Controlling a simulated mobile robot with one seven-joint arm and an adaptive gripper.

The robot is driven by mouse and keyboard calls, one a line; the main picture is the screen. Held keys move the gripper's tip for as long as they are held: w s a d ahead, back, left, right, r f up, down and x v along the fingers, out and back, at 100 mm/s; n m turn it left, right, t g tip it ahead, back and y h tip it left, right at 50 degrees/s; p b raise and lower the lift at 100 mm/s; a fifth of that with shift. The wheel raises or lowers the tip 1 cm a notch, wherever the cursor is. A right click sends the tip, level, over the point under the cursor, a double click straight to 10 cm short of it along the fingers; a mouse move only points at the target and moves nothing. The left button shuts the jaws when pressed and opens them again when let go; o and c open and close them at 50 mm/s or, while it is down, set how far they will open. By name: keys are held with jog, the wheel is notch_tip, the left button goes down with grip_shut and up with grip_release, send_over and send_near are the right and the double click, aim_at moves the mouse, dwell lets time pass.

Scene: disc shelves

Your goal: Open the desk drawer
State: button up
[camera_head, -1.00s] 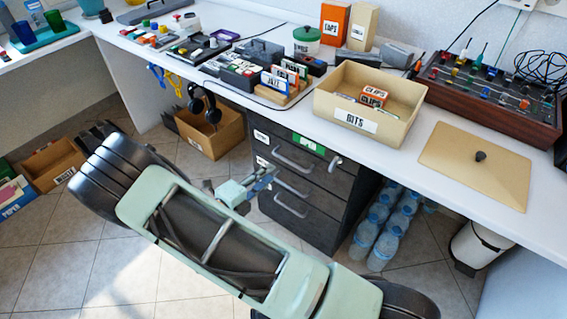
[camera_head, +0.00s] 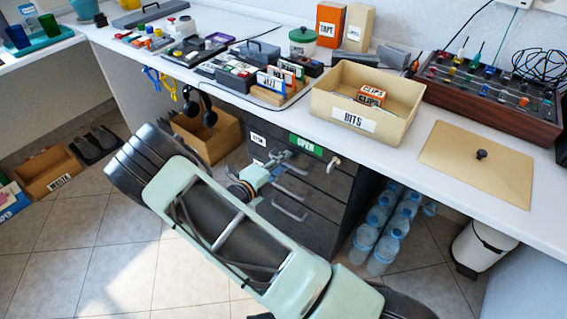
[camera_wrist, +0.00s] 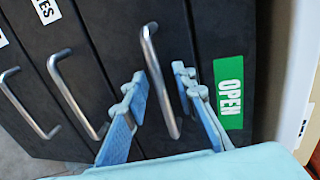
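The dark desk drawer unit (camera_head: 322,218) stands under the white desk, with several closed drawers and metal bar handles. A green "OPEN" label (camera_head: 306,145) is on its upper front; it also shows in the wrist view (camera_wrist: 229,93). My gripper (camera_head: 284,158) is at the upper drawer front. In the wrist view my gripper (camera_wrist: 160,75) is open, with one blue finger on each side of the handle (camera_wrist: 160,85) closest to the green label. The fingers appear apart from the handle; the depth between them and it is unclear. In the head view my gripper partly hides the upper handle.
Water bottles (camera_head: 380,232) stand on the floor right of the drawers. A cardboard box (camera_head: 207,138) with headphones hanging by it is to the left. A "BITS" box (camera_head: 340,118) and a beige lid (camera_head: 478,160) lie on the desk above. Floor in front is mostly clear.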

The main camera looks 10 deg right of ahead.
jog(key=shift+c, duration=0.4)
grip_shut()
jog(key=shift+s+a, duration=0.1)
